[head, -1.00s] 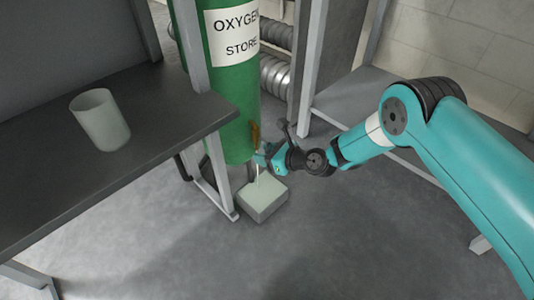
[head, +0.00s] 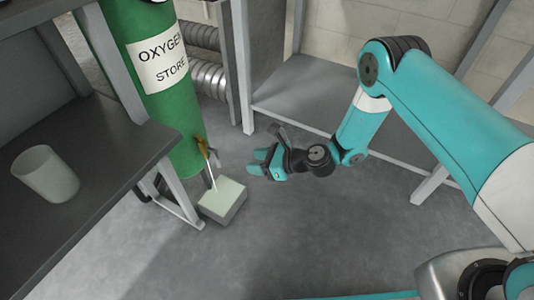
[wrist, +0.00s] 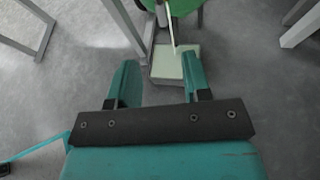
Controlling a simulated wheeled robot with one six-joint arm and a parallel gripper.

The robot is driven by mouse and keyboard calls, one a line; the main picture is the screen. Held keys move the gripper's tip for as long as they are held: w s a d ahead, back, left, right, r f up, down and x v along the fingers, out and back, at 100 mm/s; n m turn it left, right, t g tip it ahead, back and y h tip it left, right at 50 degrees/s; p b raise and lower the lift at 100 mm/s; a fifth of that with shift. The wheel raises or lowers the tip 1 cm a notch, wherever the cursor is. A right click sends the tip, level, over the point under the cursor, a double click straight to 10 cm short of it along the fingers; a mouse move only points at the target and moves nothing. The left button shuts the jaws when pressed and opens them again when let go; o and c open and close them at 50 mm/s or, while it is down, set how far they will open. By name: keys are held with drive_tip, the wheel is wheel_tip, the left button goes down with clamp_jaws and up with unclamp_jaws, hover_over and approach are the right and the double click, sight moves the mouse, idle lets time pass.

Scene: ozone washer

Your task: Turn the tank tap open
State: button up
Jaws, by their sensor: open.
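The green tank (head: 172,110), labelled OXYGEN STORE, stands behind the dark table. Its tap (head: 203,147) is low on its right side, with a yellow-brown handle and a small grey part beside it. A thin pale line (head: 212,176) runs from the tap down to a pale box (head: 222,202) on the floor. I cannot tell whether it is a stream or a rod. My gripper (head: 257,162) is open and empty, to the right of the tap and apart from it. In the wrist view its fingers (wrist: 160,65) are spread, with the box (wrist: 172,62) and pale line (wrist: 172,28) beyond.
The dark table (head: 100,150) is at left with a pale cup (head: 46,174) on it. Its grey leg (head: 180,195) stands close to the box. Silver ducts (head: 208,78) and a grey shelf (head: 300,95) are behind. The floor in front is clear.

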drive_tip(key=shift+p+v, duration=0.3)
drive_tip(key=shift+v, duration=1.25)
drive_tip(key=s+r+n+g+h, duration=0.1)
drive_tip(key=s+r+n+g, duration=0.15)
drive_tip(key=r+n, duration=0.75)
drive_tip(key=s+r+n+g+h, duration=0.25)
drive_tip(key=r+n, duration=0.35)
drive_tip(key=r, duration=0.7)
drive_tip(key=s+d+r+n+h+p, duration=0.1)
drive_tip(key=s+d+r+n+h, duration=0.1)
drive_tip(key=s+d+r+n, duration=0.55)
drive_tip(key=s+d+r+n+h+p, duration=0.1)
drive_tip(key=s+d+r+n+h, duration=0.3)
drive_tip(key=s, duration=0.7)
wheel_tip(320, 180, up, 39)
drive_tip(key=d+n+p, duration=0.1)
drive_tip(key=p, duration=3.6)
drive_tip(key=shift+d+t+y+p, duration=0.3)
drive_tip(key=shift+d+y+p, duration=0.05)
drive_tip(key=shift+y, duration=0.1)
